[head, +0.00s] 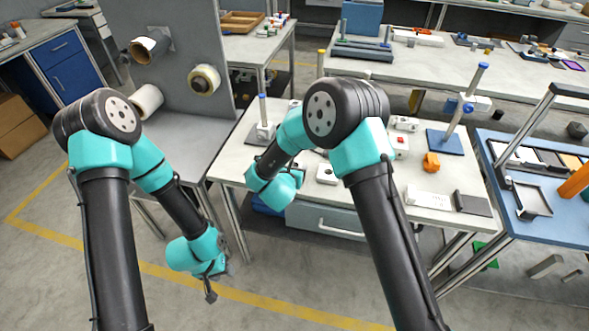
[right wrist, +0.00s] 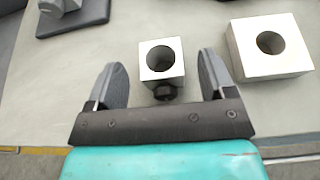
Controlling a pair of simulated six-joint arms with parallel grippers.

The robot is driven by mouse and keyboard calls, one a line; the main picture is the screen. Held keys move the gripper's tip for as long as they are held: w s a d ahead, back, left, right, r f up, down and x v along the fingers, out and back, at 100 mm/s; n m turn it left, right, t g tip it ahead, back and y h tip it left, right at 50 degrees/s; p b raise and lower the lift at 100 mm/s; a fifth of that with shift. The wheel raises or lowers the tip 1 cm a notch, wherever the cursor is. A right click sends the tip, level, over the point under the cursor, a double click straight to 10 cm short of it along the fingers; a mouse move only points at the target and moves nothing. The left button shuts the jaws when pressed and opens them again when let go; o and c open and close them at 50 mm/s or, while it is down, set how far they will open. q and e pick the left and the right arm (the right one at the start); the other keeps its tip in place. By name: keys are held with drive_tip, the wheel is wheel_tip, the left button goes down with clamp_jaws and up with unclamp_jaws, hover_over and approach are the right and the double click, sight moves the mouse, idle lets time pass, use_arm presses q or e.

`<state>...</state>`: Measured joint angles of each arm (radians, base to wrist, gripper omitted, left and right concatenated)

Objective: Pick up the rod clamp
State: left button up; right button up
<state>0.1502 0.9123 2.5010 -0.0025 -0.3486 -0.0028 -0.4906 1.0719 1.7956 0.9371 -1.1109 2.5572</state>
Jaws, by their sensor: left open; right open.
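The rod clamp (right wrist: 161,58) is a small pale metal block with a round hole and a dark knob on its near side. In the right wrist view it sits on the light tabletop between the two fingers of my right gripper (right wrist: 162,84). The fingers are open, with a gap on each side of the block. My left gripper (head: 210,290) hangs low at the left in the head view, over the floor, open and empty.
A larger pale block with a hole (right wrist: 268,45) lies just right of the clamp; it also shows in the head view (head: 326,174). A dark stand base (right wrist: 72,17) is at the upper left. A blue-based rod stand (head: 446,141) and an orange part (head: 431,161) stand farther right.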

drive_tip(key=shift+x, duration=1.5)
drive_tip(key=shift+r, duration=0.1)
drive_tip(key=shift+c, duration=0.2)
drive_tip(key=c, duration=1.1)
